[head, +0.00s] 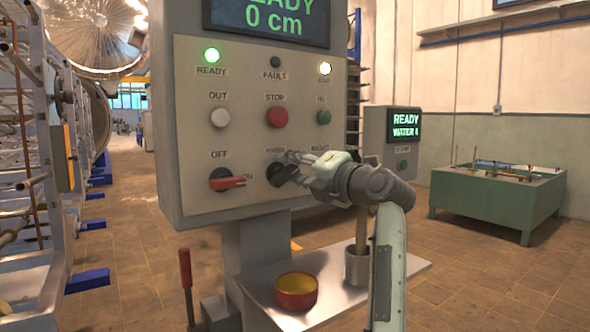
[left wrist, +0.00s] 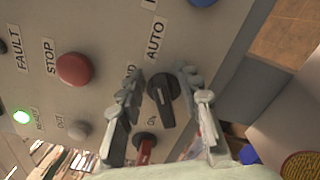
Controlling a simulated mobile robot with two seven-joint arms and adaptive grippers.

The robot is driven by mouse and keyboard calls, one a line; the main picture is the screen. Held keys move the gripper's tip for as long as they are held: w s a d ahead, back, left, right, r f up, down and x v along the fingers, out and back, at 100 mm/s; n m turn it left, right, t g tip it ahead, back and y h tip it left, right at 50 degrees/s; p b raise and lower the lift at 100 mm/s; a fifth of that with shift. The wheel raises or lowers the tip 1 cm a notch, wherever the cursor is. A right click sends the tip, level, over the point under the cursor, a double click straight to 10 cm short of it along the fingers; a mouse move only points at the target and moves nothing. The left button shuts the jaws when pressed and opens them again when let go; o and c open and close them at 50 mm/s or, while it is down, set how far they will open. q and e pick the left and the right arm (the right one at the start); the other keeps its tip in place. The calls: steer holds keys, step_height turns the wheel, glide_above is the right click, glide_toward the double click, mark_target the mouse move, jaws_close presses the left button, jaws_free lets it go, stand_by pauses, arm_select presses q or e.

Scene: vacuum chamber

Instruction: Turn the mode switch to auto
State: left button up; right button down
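The mode switch (head: 277,174) is a black rotary knob low on the grey control panel (head: 190,130); in the head view my gripper partly covers it. In the left wrist view the black knob (left wrist: 163,98) shows whole, with its handle running roughly up and down the picture. The AUTO label (left wrist: 155,38) is above it; another label beside it is partly hidden by a finger. My left gripper (head: 290,162) is at the panel. Its fingers (left wrist: 162,112) are spread on either side of the knob, with visible gaps to it. My right gripper is not in view.
A red OFF/ON switch (head: 227,181) sits left of the knob. The red STOP button (head: 277,117) is above it. A shelf (head: 335,292) below carries a yellow-red bowl (head: 296,291) and a metal cup (head: 357,264). A red lever (head: 186,272) stands at lower left.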

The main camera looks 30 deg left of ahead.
arm_select(q)
steer(key=v, duration=1.2)
steer(key=shift+a, duration=0.1)
steer(key=shift+s+f, duration=0.1)
steer(key=shift+f, duration=0.05)
